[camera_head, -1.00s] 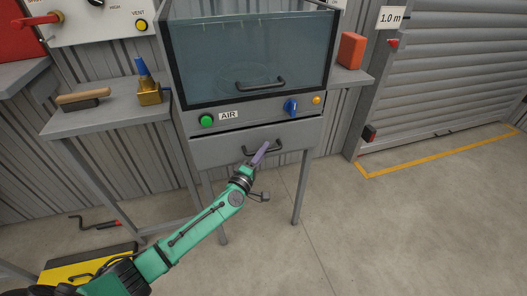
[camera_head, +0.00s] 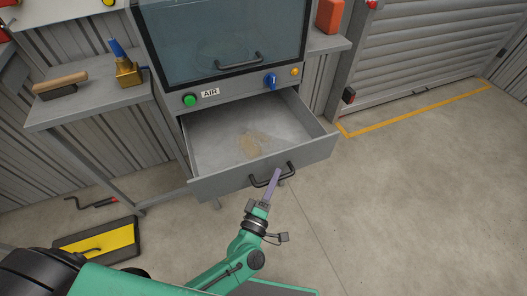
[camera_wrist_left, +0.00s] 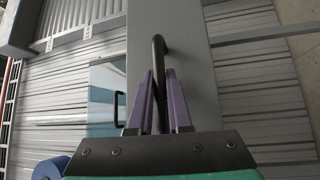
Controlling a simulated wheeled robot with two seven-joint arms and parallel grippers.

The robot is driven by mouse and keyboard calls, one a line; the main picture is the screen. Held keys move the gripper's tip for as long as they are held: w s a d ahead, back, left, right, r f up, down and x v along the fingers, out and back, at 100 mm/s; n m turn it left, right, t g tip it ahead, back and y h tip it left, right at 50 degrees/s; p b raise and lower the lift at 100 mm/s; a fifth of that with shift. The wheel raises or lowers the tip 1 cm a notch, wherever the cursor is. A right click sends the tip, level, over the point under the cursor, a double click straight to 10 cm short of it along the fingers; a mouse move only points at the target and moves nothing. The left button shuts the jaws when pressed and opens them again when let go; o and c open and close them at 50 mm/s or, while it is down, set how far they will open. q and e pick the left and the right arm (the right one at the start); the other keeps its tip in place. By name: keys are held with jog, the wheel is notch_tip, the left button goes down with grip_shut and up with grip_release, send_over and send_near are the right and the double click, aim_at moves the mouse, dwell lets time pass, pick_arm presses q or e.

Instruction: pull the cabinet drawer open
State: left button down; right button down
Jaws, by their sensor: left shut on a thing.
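The grey cabinet drawer (camera_head: 225,177) stands well out from the cabinet in the head view, its inside open to sight. A tan patch or flat thing (camera_head: 251,144) lies on its floor. The black drawer handle (camera_head: 262,183) is on the front panel. My left gripper (camera_head: 277,173), with purple fingers, is shut on this handle near its right end. In the left wrist view the fingers (camera_wrist_left: 160,95) stand on either side of the dark handle bar (camera_wrist_left: 158,48). My right gripper is not in view.
Above the drawer is the glass-fronted cabinet (camera_head: 215,45) with a green button (camera_head: 190,100) and a blue knob (camera_head: 271,81). A side bench (camera_head: 90,105) holds a brush (camera_head: 60,84) and a brass-coloured block (camera_head: 128,73). Floor to the right is clear.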

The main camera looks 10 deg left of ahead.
pick_arm(q)
jog(key=s+d, duration=0.3)
jog(key=s, duration=0.2)
jog(key=shift+s+d, duration=0.2)
jog(key=c, duration=0.9)
grip_release()
jog(key=shift+o, duration=0.2)
jog(key=b+v, duration=0.1)
jog(key=v, duration=1.3)
jog(key=shift+s+b, duration=0.25)
jog(key=shift+b, duration=0.05)
jog(key=shift+a+f, duration=0.1)
